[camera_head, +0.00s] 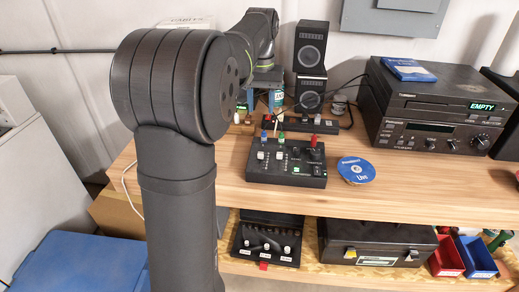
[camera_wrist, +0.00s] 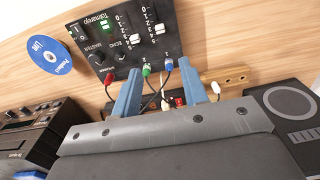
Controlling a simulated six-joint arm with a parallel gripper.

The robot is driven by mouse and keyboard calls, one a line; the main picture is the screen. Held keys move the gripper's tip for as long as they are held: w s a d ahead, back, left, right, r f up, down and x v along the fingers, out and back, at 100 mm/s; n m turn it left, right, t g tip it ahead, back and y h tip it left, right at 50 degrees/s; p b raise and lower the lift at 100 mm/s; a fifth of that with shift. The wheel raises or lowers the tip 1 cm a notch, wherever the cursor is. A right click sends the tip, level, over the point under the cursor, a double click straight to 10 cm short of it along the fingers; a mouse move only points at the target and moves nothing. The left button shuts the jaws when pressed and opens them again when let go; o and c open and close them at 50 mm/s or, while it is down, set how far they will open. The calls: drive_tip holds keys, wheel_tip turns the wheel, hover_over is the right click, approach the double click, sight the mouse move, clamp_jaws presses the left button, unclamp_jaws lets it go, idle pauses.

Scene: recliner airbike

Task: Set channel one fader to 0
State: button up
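The black mixer (camera_head: 286,163) lies on the wooden shelf, with two white fader knobs and number scales. Channel one's fader knob (camera_wrist: 160,29) appears to be the one in line with the blue plug (camera_wrist: 169,64); its exact scale reading is too small to tell. The other white fader knob (camera_wrist: 135,38) is beside it, in line with the green plug (camera_wrist: 146,71). My gripper (camera_wrist: 159,68) has two blue fingers spread apart with nothing held. It is at the mixer's cable side, apart from both knobs. In the head view, my arm partly hides it.
Cables rise from the mixer, with a red plug (camera_wrist: 108,78) beside the fingers. A blue-labelled disc (camera_head: 356,170) lies right of the mixer. Black speakers (camera_head: 311,46) stand behind, and a player stack (camera_head: 440,105) stands at right. A black power strip (camera_head: 300,124) lies behind the mixer.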

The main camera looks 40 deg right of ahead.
sight(260, 153)
wheel_tip(260, 153, down, 17)
drive_tip(key=shift+r, duration=0.15)
idle(0.4)
drive_tip(key=shift+a, duration=0.1)
clamp_jaws()
